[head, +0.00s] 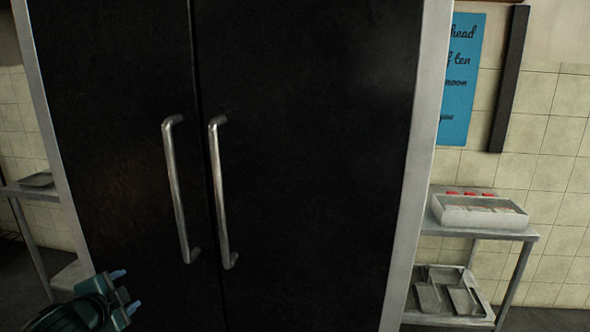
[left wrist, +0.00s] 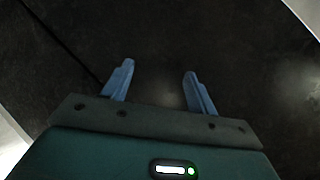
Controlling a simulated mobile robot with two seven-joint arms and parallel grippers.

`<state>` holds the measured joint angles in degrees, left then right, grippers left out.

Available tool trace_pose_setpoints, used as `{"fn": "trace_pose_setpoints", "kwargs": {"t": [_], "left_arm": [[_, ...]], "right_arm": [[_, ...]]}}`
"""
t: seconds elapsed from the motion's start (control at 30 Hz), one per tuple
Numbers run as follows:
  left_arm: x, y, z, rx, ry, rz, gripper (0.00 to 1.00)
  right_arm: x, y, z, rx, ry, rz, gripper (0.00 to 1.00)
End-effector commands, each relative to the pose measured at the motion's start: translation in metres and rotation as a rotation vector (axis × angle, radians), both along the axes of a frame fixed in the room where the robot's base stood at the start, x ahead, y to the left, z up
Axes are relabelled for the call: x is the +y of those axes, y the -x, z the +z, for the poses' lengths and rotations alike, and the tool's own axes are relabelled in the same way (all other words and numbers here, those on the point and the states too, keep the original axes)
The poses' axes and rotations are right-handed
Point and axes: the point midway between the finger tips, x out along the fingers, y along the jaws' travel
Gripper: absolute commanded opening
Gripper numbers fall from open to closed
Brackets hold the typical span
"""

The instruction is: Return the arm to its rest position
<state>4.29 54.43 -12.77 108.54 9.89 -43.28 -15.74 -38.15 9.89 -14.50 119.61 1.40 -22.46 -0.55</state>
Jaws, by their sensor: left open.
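My left gripper (head: 126,290) is at the lower left of the head view, in front of the lower part of the left black door. Its two blue fingers are apart with nothing between them. The left wrist view also shows the open gripper (left wrist: 158,86), with a dark door surface beyond the fingertips. A thin dark seam runs at the left of that view. Most of my left arm is out of the picture. My right gripper is in neither view.
A tall black two-door cabinet (head: 310,150) with two metal handles (head: 176,190) fills the middle; both doors are shut. At the right, a metal shelf (head: 525,236) holds a box (head: 478,214) and, lower, several trays (head: 428,298). A side table (head: 30,193) stands at the left.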

Motion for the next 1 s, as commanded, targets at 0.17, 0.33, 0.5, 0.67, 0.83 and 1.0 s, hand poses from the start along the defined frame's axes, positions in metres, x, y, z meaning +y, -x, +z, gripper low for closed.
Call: {"fn": "trace_pose_setpoints", "kwargs": {"t": [0.17, 0.33, 0.5, 0.67, 0.83, 1.0], "left_arm": [[-0.048, 0.082, -0.099, 0.143, 0.106, -0.114, 0.58], [-0.082, 0.149, -0.148, 0.24, 0.207, -0.181, 0.58], [-0.108, 0.208, -0.176, 0.323, 0.3, -0.223, 0.58], [-0.134, 0.243, -0.188, 0.355, 0.404, -0.221, 0.58], [-0.164, 0.245, -0.192, 0.32, 0.541, -0.145, 0.58], [-0.202, 0.244, -0.191, 0.277, 0.708, -0.054, 0.58]], "right_arm": [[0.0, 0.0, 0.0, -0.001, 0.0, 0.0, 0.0], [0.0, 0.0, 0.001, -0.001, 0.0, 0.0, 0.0], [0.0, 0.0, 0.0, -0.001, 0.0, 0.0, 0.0], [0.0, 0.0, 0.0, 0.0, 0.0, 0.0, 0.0], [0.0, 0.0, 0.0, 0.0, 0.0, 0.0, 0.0], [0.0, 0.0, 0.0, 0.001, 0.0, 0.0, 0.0]]}}
